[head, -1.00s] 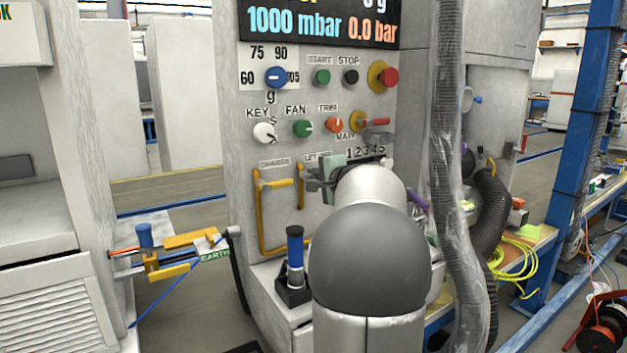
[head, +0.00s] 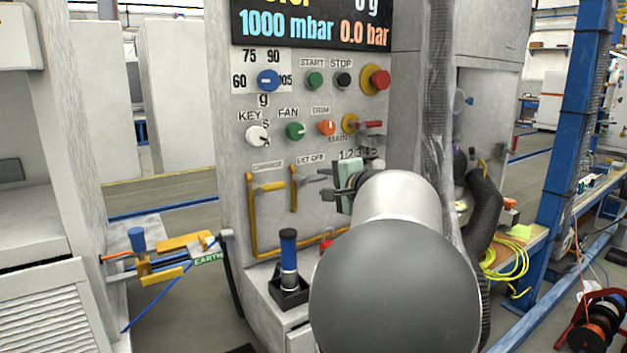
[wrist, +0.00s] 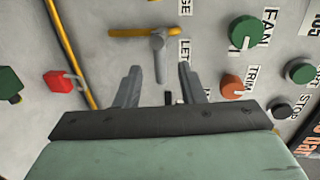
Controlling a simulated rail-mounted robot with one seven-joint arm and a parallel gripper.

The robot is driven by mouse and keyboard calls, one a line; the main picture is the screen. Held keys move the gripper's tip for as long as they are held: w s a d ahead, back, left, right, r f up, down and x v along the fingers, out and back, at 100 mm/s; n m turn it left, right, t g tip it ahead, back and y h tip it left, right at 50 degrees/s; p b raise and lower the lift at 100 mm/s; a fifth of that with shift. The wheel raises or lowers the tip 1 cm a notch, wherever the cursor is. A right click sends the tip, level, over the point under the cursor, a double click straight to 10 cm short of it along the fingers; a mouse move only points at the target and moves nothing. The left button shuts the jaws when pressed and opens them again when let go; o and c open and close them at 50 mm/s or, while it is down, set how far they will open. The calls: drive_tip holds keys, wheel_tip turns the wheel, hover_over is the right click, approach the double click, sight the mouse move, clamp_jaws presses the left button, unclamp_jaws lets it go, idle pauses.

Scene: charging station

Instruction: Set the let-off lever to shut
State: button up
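The let-off lever is a grey handle on a short upright yellow pipe (head: 294,189) under the LET OFF label (head: 311,159). In the wrist view the lever (wrist: 160,62) points crosswise to the yellow pipe (wrist: 128,33), toward my gripper; in the head view this is to the right. My gripper (wrist: 159,74) is open, with grey fingers apart. The lever's free end shows between the fingertips in the wrist view, with clear gaps on both sides. The gripper also shows right of the pipe in the head view (head: 324,184). Exact depth to the lever cannot be told.
A yellow charge pipe (head: 250,215) runs left of the lever. Knobs including the green FAN (head: 295,131) and orange TRIM (head: 327,127) sit above. A red padlock-like piece (wrist: 60,82) is below the lever.

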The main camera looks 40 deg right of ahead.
drive_tip(key=v, duration=0.8)
drive_tip(key=shift+s+a+p, duration=0.15)
drive_tip(key=shift+s+p, duration=0.1)
drive_tip(key=shift+p, duration=0.1)
drive_tip(key=shift+r, duration=0.1)
drive_tip(key=w+a+f+n+g+y+p, duration=0.1)
drive_tip(key=w+a+n+g+y+p, duration=0.2)
drive_tip(key=a+p, duration=0.65)
drive_tip(key=a+f+n+g+y+p, duration=0.1)
drive_tip(key=a+n+g+y+p, duration=0.4)
drive_tip(key=a, duration=1)
drive_tip(key=s+a+n+g+h+p, duration=0.5)
drive_tip(key=s+a+n+g+p, duration=0.2)
drive_tip(key=s+a+n+p, duration=0.5)
drive_tip(key=s+a, duration=0.1)
drive_tip(key=s, duration=0.2)
drive_tip(key=shift+s+a+f+p, duration=0.2)
drive_tip(key=shift+s+a+p, duration=0.05)
drive_tip(key=shift+s+p, duration=0.05)
